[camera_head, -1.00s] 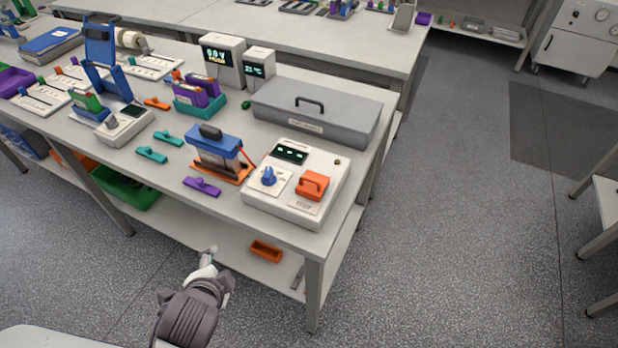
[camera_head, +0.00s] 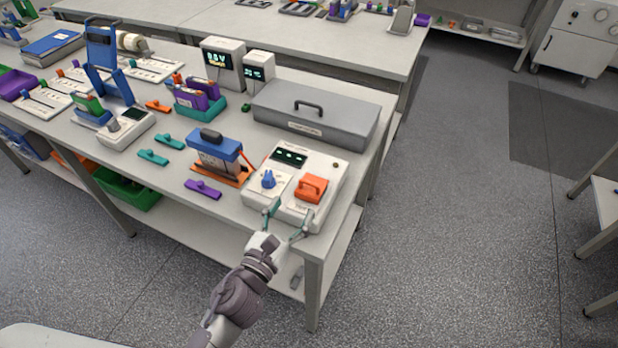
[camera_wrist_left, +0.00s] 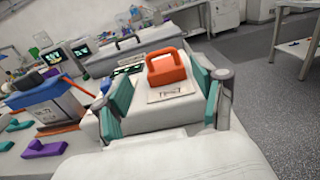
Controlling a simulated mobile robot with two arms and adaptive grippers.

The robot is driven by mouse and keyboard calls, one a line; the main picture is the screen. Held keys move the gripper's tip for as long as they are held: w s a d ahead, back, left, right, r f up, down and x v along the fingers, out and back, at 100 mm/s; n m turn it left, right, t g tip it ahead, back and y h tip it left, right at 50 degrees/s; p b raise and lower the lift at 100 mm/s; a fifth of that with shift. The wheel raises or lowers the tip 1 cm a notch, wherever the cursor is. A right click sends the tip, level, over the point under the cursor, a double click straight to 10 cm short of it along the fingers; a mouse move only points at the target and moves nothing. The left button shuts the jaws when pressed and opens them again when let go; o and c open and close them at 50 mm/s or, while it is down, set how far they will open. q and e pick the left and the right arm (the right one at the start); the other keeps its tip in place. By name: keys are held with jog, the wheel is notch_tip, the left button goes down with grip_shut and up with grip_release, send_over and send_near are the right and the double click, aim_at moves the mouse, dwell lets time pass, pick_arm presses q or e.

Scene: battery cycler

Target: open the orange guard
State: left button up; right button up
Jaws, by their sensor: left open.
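The orange guard (camera_head: 311,188) sits closed on the right half of the white control box (camera_head: 325,165), near the table's front corner. It has a raised handle, and a printed label lies in front of it. A blue knob (camera_head: 268,179) is to its left. My left gripper (camera_head: 287,216) is open and empty at the front edge of the box, just short of the guard and apart from it. In the left wrist view the guard (camera_wrist_left: 167,68) shows beyond and between the two green fingers (camera_wrist_left: 160,100). My right gripper is not in view.
A battery holder with a blue clamp (camera_head: 217,150) and a purple clip (camera_head: 202,189) stand left of the box. A grey lidded case (camera_head: 345,120) lies behind it.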

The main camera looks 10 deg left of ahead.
aim_at(309, 182)
pick_arm(q)
jog(key=p+x, duration=0.1)
jog(key=x, duration=0.8)
jog(key=shift+p, duration=0.3)
